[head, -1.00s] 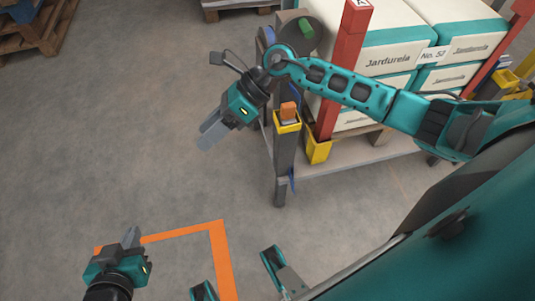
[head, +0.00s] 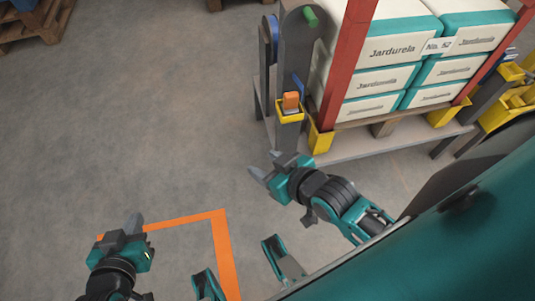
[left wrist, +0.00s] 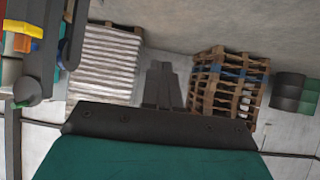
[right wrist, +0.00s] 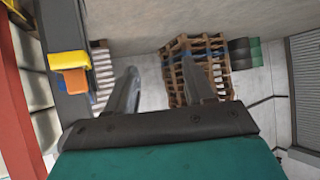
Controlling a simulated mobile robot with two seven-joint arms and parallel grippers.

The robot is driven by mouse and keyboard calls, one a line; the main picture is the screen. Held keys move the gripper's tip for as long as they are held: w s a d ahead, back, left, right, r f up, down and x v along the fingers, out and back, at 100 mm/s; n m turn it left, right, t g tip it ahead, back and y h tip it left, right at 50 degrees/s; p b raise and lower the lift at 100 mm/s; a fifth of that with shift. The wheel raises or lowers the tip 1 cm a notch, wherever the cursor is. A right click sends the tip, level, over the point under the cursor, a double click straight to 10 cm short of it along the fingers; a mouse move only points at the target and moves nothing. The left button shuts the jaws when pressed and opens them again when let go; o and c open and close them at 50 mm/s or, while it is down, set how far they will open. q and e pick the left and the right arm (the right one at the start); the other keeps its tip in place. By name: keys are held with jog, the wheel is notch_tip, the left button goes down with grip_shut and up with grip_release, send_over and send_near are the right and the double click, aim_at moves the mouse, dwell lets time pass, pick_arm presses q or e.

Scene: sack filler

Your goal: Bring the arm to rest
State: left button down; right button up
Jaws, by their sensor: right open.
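My right arm is folded back low in front of my body in the head view. Its gripper (head: 264,167) hangs over the bare floor, left of the sack rack and apart from it. The right wrist view shows its two fingers (right wrist: 163,92) apart with nothing between them. My left gripper (head: 132,228) is at the lower left of the head view, above the orange floor line. In the left wrist view its fingers (left wrist: 163,85) lie together, with nothing seen held.
A rack with a red post (head: 345,60) holds white and teal sacks (head: 385,55). A grey post carries a yellow holder (head: 289,116) with an orange block (head: 291,101). Pallets (head: 30,25) stand at the far left. The floor between is clear.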

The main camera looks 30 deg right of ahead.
pick_arm(q)
notch_tip(320, 180, up, 6)
jog(key=s+a+y+p, duration=0.1)
jog(key=a+p, duration=0.2)
jog(key=p, duration=0.7)
jog(key=shift+s+r+p, duration=0.2)
jog(key=shift+s+p, duration=0.15)
jog(key=shift+p, duration=0.05)
pick_arm(e)
notch_tip(320, 180, up, 7)
jog(key=s+d+h, duration=0.1)
jog(key=d, duration=0.1)
jog(key=shift+s+d+f, duration=0.2)
jog(key=shift+d, duration=0.2)
